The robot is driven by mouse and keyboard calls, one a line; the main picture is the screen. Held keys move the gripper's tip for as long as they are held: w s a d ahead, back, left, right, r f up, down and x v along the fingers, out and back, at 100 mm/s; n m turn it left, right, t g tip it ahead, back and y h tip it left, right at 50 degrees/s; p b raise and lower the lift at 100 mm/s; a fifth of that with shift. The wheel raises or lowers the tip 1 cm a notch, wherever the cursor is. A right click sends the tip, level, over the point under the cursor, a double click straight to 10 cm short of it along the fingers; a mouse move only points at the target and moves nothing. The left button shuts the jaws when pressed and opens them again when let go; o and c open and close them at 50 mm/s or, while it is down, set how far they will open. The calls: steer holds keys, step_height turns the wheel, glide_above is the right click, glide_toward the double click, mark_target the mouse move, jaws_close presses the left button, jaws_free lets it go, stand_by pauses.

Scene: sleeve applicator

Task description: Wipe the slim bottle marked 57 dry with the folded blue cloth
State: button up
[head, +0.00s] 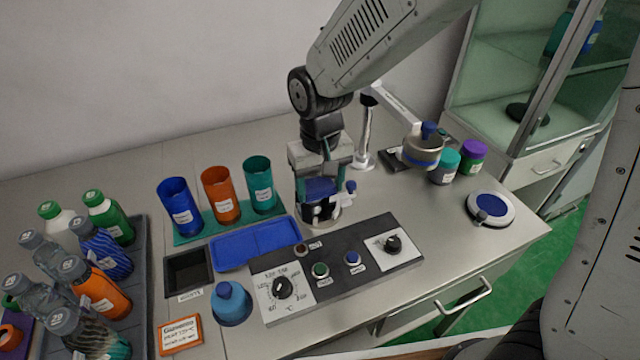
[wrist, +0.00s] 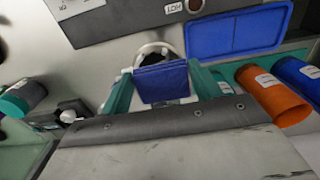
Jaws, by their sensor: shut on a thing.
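My gripper (head: 321,190) is shut on a folded blue cloth (wrist: 162,83), which hangs between its teal fingers in the wrist view. The cloth also shows as a dark blue patch in the head view (head: 320,186). The gripper is over a pale ring-shaped fixture (wrist: 158,49) behind the control panel. Several capped bottles stand in a dark tray (head: 142,262) at the left of the head view, among them an orange one (head: 105,293) and a blue striped one (head: 104,252).
A shallow blue tray (head: 233,250) lies empty beside the control panel (head: 337,279). Blue, orange (head: 219,195) and teal cups stand behind it. A blue squat bottle (head: 231,304) is in front. A metal pot (head: 421,150) and small jars stand at right. The right-front bench is fairly clear.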

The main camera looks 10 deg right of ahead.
steer(key=s+d+r, duration=0.1)
steer(key=s+r, duration=0.3)
steer(key=shift+s+d, duration=0.2)
steer(key=shift+s, duration=0.2)
stand_by(0.6)
